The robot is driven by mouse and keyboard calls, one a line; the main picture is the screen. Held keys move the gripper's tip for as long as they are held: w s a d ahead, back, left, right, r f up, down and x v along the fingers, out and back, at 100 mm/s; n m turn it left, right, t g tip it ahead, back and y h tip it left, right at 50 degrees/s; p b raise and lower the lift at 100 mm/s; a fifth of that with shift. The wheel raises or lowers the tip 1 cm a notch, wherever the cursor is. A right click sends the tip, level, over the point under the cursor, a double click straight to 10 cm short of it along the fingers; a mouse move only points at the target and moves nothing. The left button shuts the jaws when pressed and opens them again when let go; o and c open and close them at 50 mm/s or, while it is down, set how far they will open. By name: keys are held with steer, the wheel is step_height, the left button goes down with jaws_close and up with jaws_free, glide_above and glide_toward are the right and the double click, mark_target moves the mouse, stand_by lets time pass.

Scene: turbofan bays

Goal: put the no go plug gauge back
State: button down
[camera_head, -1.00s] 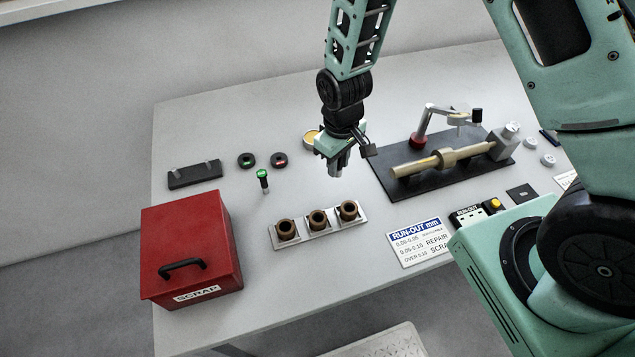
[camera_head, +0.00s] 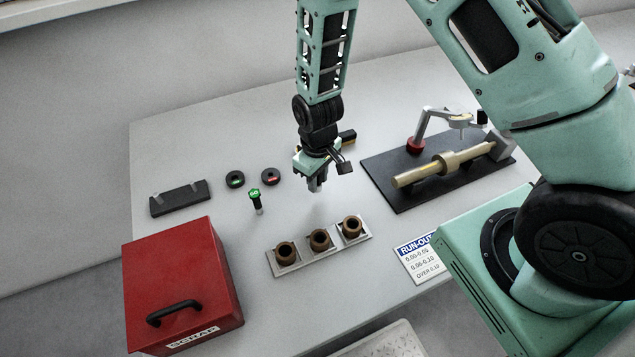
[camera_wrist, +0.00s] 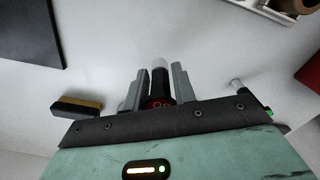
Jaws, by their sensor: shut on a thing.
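My gripper (camera_head: 315,184) is above the table, right of the rings and behind the row of brown bushings. In the wrist view, it is shut on the no go plug gauge (camera_wrist: 160,86), a dark handle with a red end near the palm and a pale tip pointing away. In the head view the gauge is hard to make out between the fingers. The go plug gauge (camera_head: 256,200), with a green top, stands on the table to the left. A black ring with a red label (camera_head: 270,176) and a black ring with a green label (camera_head: 234,179) lie behind it. A black notched holder (camera_head: 180,198) lies further left.
A red scrap box (camera_head: 180,280) stands at the front left. A tray with brown bushings (camera_head: 290,268) is in front of my gripper. The run-out fixture plate (camera_head: 400,203) with a shaft is to the right. A black-and-yellow block (camera_head: 347,137) lies behind my gripper.

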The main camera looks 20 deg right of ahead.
steer(key=shift+f+p, duration=0.3)
steer(key=shift+f, duration=1.15)
steer(key=shift+f, duration=0.1)
steer(key=c, duration=1.1)
jaws_free()
steer(key=shift+c, duration=0.2)
step_height(320, 180, up, 12)
steer(key=b, duration=0.3)
steer(key=s+a+r+n, duration=0.1)
steer(key=s+a+r, duration=0.2)
steer(key=s+r, duration=0.4)
steer(key=s+a+r+n, duration=0.1)
steer(key=s+a+r, duration=0.2)
steer(key=s+r, duration=0.5)
steer(key=s, duration=0.6)
steer(key=shift+a+y, duration=0.15)
steer(key=shift+y, duration=0.15)
